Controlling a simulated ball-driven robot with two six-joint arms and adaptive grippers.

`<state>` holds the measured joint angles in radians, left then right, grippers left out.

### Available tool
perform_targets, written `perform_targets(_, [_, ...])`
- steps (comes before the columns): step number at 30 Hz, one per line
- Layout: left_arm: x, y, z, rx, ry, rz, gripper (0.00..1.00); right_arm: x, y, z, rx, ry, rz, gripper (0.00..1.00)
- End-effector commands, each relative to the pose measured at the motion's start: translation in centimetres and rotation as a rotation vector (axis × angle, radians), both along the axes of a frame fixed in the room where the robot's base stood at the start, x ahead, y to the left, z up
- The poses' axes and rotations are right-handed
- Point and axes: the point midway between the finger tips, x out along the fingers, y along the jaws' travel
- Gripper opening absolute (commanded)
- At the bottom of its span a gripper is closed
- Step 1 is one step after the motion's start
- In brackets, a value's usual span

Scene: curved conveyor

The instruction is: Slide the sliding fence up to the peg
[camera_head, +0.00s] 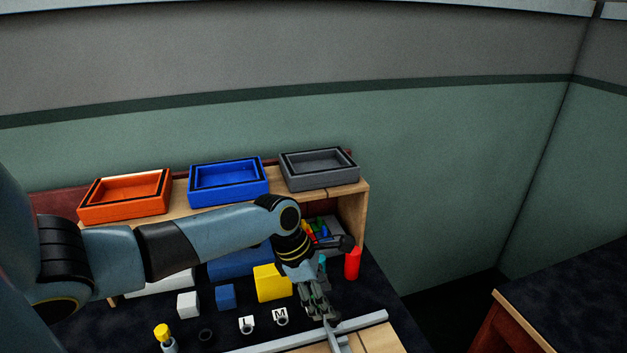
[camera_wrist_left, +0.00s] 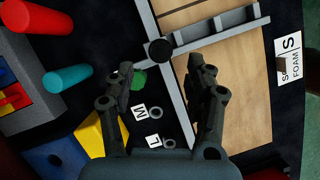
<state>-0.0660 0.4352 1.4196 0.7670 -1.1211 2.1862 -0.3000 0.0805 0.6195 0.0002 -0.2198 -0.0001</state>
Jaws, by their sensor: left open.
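The sliding fence is a light grey bar with short cross pieces (camera_wrist_left: 228,22) over a wooden board, meeting a long grey rail (camera_wrist_left: 172,88). In the head view, part of the fence (camera_head: 341,339) shows at the bottom edge, crossing the rail (camera_head: 372,320). A round black knob (camera_wrist_left: 158,50) sits at the rail near the fence's end; I cannot tell whether it is the peg or a handle. My left gripper (camera_wrist_left: 160,68) is open above the rail, one finger on each side, with the knob just beyond its fingertips. It also shows in the head view (camera_head: 325,316). My right gripper is out of view.
Labelled holders L (camera_head: 247,324) and M (camera_head: 281,317) are nearby. Orange, blue and grey trays (camera_head: 320,183) stand on the shelf. The wooden board (camera_wrist_left: 232,95) is clear.

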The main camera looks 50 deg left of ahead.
Motion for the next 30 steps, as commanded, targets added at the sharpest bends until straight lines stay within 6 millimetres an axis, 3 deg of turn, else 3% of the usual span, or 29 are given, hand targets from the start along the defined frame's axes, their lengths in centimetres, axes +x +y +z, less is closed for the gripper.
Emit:
perform_targets(4, [-1.0, 0.9, 2.9, 0.002, 0.0, -0.004, 0.54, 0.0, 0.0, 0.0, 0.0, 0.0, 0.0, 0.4])
perform_targets(10, [-1.6, 1.6, 5.3, 0.001, 0.0, -0.001, 0.54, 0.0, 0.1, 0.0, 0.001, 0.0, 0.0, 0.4])
perform_targets(30, [-1.7, 1.6, 5.7, -0.002, 0.002, 0.0, 0.54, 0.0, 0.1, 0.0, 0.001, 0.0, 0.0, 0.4])
